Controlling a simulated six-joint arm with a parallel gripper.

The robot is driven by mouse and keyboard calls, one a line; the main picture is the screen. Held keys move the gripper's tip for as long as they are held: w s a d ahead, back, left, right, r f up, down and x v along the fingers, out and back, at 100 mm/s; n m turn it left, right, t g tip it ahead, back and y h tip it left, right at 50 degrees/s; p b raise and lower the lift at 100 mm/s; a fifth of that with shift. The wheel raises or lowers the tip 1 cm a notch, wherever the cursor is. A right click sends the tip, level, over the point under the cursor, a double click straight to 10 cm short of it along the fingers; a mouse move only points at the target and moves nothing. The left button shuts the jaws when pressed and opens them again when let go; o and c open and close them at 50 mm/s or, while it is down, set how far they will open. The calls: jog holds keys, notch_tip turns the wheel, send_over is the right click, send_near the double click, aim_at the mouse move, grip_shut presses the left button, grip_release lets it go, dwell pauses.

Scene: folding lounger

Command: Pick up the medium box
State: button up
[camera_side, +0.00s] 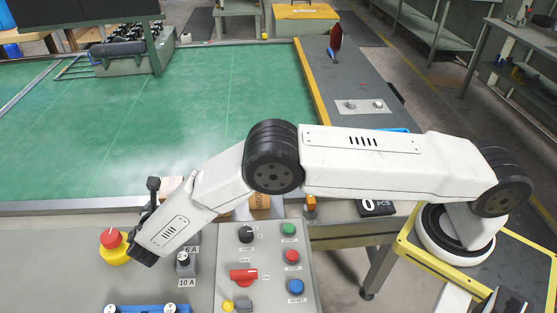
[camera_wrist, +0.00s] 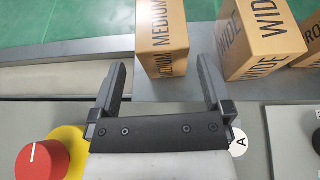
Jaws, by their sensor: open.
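The medium box (camera_wrist: 162,38) is an orange-brown carton marked "MEDIUM", at the top centre of the wrist view. It stands on the grey strip ahead of my gripper (camera_wrist: 161,65). The jaws are apart, with one finger left of the box and one to its right. They appear short of it, and I see nothing held between them. The top of the box is cut off by the frame edge. In the side view my arm reaches left over the grey bench and hides most of the cartons, so I cannot tell which is the medium one there.
A wide box (camera_wrist: 262,40) stands just right of the medium box, and another carton (camera_wrist: 309,50) is partly cut off beyond it. A red emergency knob (camera_side: 111,238) and a panel of buttons (camera_side: 265,270) lie near my arm. The green surface (camera_side: 190,110) behind is largely clear.

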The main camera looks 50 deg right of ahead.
aim_at(169, 185)
jog(key=shift+f, duration=0.45)
jog(key=shift+x, duration=3.9)
jog(key=shift+c, duration=0.2)
jog(key=c, duration=1.1)
